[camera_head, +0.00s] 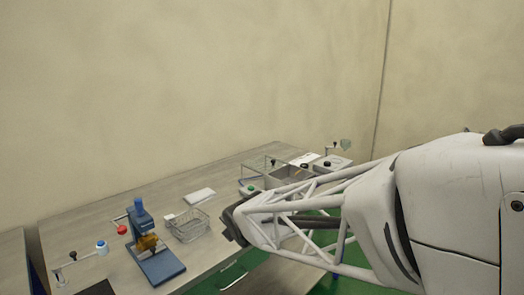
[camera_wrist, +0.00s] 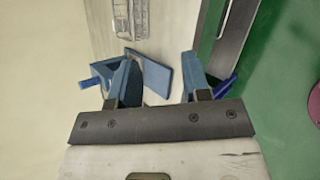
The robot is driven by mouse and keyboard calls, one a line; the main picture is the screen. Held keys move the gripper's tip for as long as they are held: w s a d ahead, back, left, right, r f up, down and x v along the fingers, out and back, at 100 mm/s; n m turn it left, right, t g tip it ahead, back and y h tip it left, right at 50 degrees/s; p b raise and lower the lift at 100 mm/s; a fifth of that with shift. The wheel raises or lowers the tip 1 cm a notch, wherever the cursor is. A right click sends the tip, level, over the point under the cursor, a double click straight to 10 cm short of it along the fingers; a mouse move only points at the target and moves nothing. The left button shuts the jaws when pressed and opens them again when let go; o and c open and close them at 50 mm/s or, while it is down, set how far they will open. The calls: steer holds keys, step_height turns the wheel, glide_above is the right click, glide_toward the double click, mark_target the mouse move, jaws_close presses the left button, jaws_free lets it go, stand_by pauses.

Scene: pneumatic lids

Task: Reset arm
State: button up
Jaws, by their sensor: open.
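My gripper (camera_wrist: 160,78) is open in the wrist view, its two dark blue fingers spread apart, with nothing held between them. In the head view my arm reaches in from the right, and its dark end (camera_head: 234,222) hangs near the table's front edge, right of the wire basket. The fingers themselves are hard to make out there.
A grey table (camera_head: 120,205) carries a blue press (camera_head: 160,262) with a brassy part and a wire basket (camera_head: 187,228). A red-topped piece (camera_head: 122,229) and a blue-topped piece (camera_head: 102,247) stand left. Metal bins (camera_head: 285,175) stand at the back right. Green floor (camera_wrist: 285,80) lies beside the table.

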steer(key=s+d+r+m+g+h, duration=0.1)
steer(key=s+d+r+m, duration=0.15)
steer(key=d+m, duration=0.2)
steer(key=s+d+r+m+g+h, duration=0.1)
steer(key=s+d+m, duration=0.25)
steer(key=d, duration=0.25)
steer(key=s+d+m+g+h, duration=0.1)
steer(key=s+d+m+g, duration=0.1)
steer(key=s+d+m, duration=0.5)
steer(key=s+d+r+m+g, duration=0.1)
steer(key=s+d+m+g, duration=0.1)
steer(key=s+d+m, duration=0.6)
steer(key=s+m, duration=0.5)
steer(key=s, duration=0.3)
steer(key=shift+s+r+m+g+h, duration=0.15)
steer(key=shift+s+m+g+h, duration=0.15)
steer(key=shift+s+g+h, duration=0.1)
